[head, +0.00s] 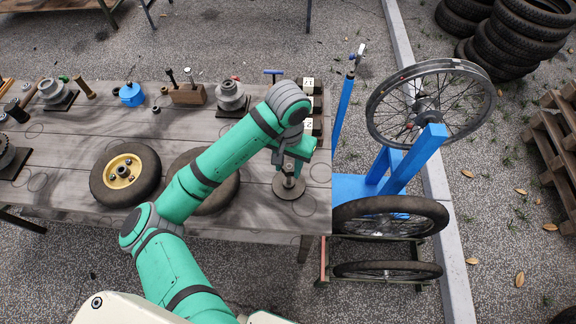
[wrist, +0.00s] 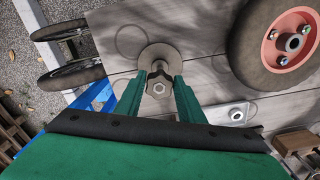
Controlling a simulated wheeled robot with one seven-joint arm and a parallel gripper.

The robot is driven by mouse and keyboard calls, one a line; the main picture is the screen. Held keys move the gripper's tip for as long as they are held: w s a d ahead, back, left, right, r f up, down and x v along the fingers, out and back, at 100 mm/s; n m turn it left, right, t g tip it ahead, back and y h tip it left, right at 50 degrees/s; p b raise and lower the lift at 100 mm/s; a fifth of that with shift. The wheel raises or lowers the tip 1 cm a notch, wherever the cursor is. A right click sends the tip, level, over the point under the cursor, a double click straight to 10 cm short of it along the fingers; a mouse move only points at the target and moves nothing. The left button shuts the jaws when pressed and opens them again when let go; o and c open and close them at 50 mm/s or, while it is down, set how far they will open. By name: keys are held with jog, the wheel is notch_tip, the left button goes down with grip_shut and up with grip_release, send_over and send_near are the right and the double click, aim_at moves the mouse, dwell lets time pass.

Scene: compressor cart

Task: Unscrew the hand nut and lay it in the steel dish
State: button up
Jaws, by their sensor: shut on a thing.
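My gripper (wrist: 158,88) points down over a round grey-brown disc (wrist: 144,56) on the bench, with a fingertip on each side of the hand nut (wrist: 159,88). In the head view my gripper (head: 289,172) is above the same disc (head: 289,194), near the bench's right end. I cannot tell whether the nut is still on a thread. I cannot clearly make out the steel dish in either view.
A yellow-hubbed wheel (head: 126,173) and a second tyre (head: 222,196), partly behind my arm, lie on the bench (head: 60,150). A blue stand (head: 378,180) with wheels is just right of it. Small parts, a blue pot (head: 132,95) and a wooden block (head: 188,95) line the back.

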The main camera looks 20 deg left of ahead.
aim_at(288, 168)
jog(key=shift+w+r, duration=0.1)
jog(key=shift+r, duration=2.15)
